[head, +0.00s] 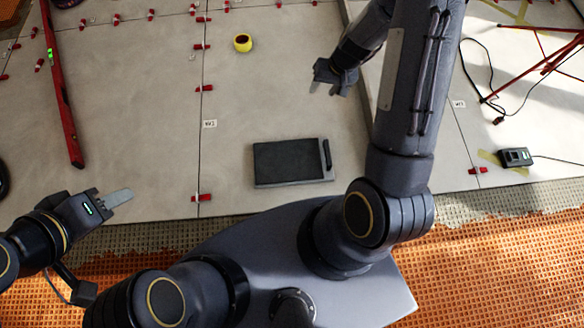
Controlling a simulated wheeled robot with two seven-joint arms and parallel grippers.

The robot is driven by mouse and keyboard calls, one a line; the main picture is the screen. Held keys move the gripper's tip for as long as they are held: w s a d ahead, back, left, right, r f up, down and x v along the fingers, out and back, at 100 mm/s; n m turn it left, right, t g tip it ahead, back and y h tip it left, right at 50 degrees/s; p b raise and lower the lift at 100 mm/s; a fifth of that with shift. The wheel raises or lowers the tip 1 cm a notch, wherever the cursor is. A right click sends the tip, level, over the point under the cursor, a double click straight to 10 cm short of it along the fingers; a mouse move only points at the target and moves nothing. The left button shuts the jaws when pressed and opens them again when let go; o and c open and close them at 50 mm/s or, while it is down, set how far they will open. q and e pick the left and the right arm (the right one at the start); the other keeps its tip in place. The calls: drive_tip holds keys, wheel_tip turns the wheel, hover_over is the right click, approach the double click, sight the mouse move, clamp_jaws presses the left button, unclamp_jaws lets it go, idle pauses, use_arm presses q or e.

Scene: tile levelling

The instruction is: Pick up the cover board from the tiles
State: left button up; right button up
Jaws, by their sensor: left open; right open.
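The cover board (288,163) appears to be the flat dark rectangle with a grey rim and a black handle (327,153) along its right side. It lies on the pale grey tiles (260,105) just in front of my body. My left gripper (120,198) is open and empty at the lower left, well to the left of the board and near the front edge of the tiles. My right gripper (328,88) is open beyond the board, slightly to its right, and touches nothing that I can see. Its finger gap is hard to make out.
A long red level (62,95) lies at the left. A yellow tape roll (243,42) sits behind the board. Red clips (202,198) stand along the tile joints. At right are a small black device (515,157), cables and red tripod legs (538,67). Tiles around the board are clear.

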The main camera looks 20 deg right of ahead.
sight(328, 152)
drive_tip(key=s+d+f+b, duration=0.1)
drive_tip(key=f+b, duration=0.2)
drive_tip(key=f, duration=0.8)
drive_tip(key=s+d+f+g+h+b, duration=0.1)
drive_tip(key=f+b, duration=0.1)
drive_tip(key=f, duration=0.9)
drive_tip(key=s+d+f+n+g+h+b, duration=0.1)
drive_tip(key=s+d+f+b, duration=0.1)
drive_tip(key=f, duration=0.9)
drive_tip(key=shift+b, duration=0.85)
drive_tip(key=f+b, duration=0.2)
drive_tip(key=f, duration=0.1)
drive_tip(key=f+b, duration=0.1)
drive_tip(key=f, duration=0.1)
drive_tip(key=shift+s+a+f, duration=0.25)
drive_tip(key=shift+s, duration=0.1)
use_arm(q)
wheel_tip(328, 152, down, 14)
drive_tip(key=shift+f, duration=0.15)
drive_tip(key=shift+s, duration=0.1)
use_arm(e)
drive_tip(key=shift+c, duration=0.4)
clamp_jaws()
drive_tip(key=shift+r, duration=0.1)
